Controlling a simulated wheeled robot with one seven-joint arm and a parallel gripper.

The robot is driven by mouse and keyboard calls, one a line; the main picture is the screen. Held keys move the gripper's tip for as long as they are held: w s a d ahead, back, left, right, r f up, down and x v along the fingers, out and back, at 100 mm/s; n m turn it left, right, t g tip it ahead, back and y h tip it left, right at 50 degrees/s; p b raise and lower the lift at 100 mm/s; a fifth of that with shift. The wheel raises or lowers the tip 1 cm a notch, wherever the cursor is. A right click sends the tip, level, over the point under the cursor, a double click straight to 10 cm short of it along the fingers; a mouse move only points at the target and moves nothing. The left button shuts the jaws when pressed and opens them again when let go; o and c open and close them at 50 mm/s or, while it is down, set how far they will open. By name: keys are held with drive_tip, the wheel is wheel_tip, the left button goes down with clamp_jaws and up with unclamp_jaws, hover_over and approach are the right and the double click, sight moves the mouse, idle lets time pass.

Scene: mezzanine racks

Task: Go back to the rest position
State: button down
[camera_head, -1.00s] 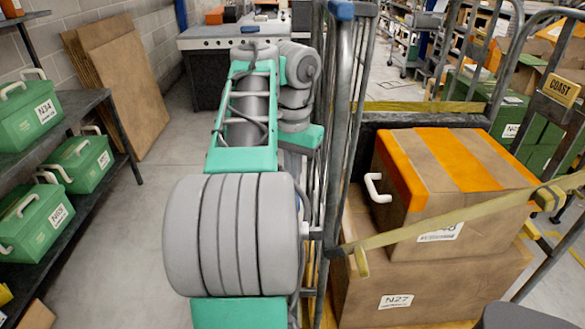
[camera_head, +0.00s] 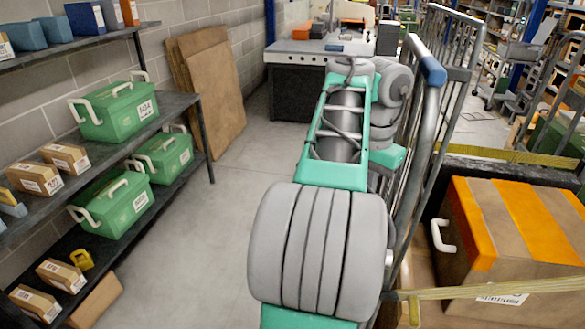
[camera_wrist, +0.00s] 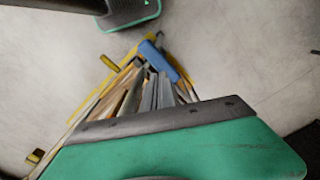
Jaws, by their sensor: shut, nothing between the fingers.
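My arm (camera_head: 338,150) rises in front of the head camera, with its thick ribbed grey joint close by and teal links beyond. It overlaps the left side of a grey cage trolley (camera_head: 425,130). My gripper (camera_wrist: 150,122) shows in the wrist view as a teal body with a dark front edge along the bottom. It is shut and holds nothing. Its fingertips are hard to make out. In the head view it is hidden behind the arm. Below it in the wrist view are the floor and a blue-capped post (camera_wrist: 158,60).
The cage trolley holds an orange-striped carton (camera_head: 480,235) behind a yellow strap (camera_head: 490,293). At left, a dark rack (camera_head: 208,150) carries green cases (camera_head: 115,110) and small cartons. Flat cardboard (camera_head: 215,90) leans on the wall. A workbench (camera_head: 300,75) stands behind. The floor (camera_head: 215,215) between rack and arm is clear.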

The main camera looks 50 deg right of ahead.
drive_tip(key=w+a+f+n+h, duration=0.1)
drive_tip(key=w+a+f+n, duration=0.2)
drive_tip(key=w+a+n, duration=0.3)
drive_tip(key=w+a+f+n+h, duration=0.1)
drive_tip(key=w+a+f+n, duration=0.2)
drive_tip(key=w+a, duration=0.45)
drive_tip(key=w+a+f+n+t+y, duration=0.1)
drive_tip(key=a+f+n, duration=0.3)
drive_tip(key=a, duration=0.8)
drive_tip(key=w+a+f+n+t+y, duration=0.1)
drive_tip(key=a+f+n, duration=0.4)
drive_tip(key=a, duration=0.7)
drive_tip(key=shift+a+n+t, duration=0.25)
drive_tip(key=shift+n+t, duration=0.15)
drive_tip(key=shift+t, duration=0.2)
